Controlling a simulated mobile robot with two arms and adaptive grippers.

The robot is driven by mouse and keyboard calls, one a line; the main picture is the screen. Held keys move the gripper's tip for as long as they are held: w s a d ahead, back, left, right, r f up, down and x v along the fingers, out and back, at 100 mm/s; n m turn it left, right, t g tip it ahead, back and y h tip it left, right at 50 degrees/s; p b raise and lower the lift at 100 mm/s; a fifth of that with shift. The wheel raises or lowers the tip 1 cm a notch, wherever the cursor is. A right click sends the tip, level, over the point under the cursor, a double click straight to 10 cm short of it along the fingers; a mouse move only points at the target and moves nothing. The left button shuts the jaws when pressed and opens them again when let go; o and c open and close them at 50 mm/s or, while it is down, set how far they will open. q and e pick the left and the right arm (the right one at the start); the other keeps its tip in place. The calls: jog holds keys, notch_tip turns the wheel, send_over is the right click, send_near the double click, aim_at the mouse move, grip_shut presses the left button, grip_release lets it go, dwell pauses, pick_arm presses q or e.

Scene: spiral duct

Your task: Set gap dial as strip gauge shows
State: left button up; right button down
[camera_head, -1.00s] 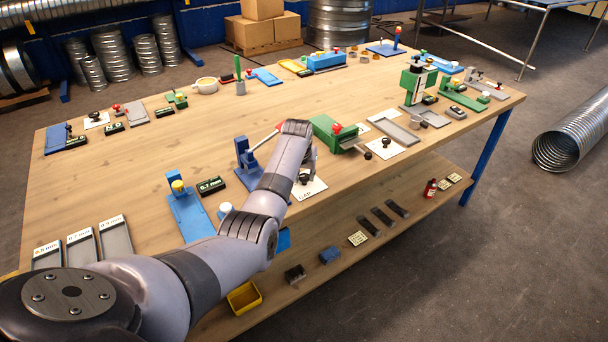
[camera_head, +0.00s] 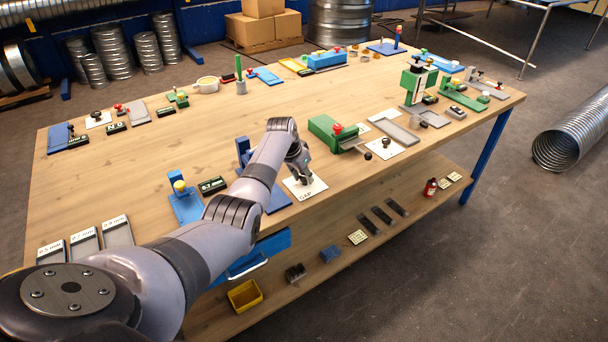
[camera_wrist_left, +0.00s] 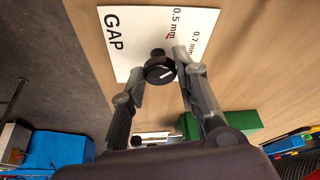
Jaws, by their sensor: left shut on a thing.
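The gap dial is a black knob (camera_wrist_left: 160,68) with a white line on top, on a white plate (camera_wrist_left: 128,52) marked GAP, 0.5 mm and 0.7 mm. In the head view the plate (camera_head: 316,187) lies near the table's front edge. I cannot tell exactly which mark the white line points to. My left gripper (camera_wrist_left: 160,73) is shut on the knob, a finger on each side; in the head view the gripper (camera_head: 302,176) is over the plate and hides the knob. A dark gauge display (camera_head: 212,186) left of my arm appears to read 0.7. My right gripper is not in view.
A blue stand (camera_head: 184,200) with a yellow knob is left of the display. Grey labelled trays (camera_head: 84,243) lie at the left front.

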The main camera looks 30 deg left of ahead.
pick_arm(q)
jog(key=m+b, duration=0.1)
jog(key=m+h+b, duration=0.1)
jog(key=shift+a+f+m, duration=0.15)
jog(key=shift+m, duration=0.25)
jog(key=shift+m+h+b, duration=0.3)
jog(key=shift+m+b, duration=0.35)
jog(key=shift+m, duration=0.05)
jog(key=o, duration=1.1)
jog(key=shift+o, duration=0.2)
jog(key=v, duration=1.2)
jog(key=shift+w+r+g, duration=0.25)
jog(key=shift+w+g, duration=0.05)
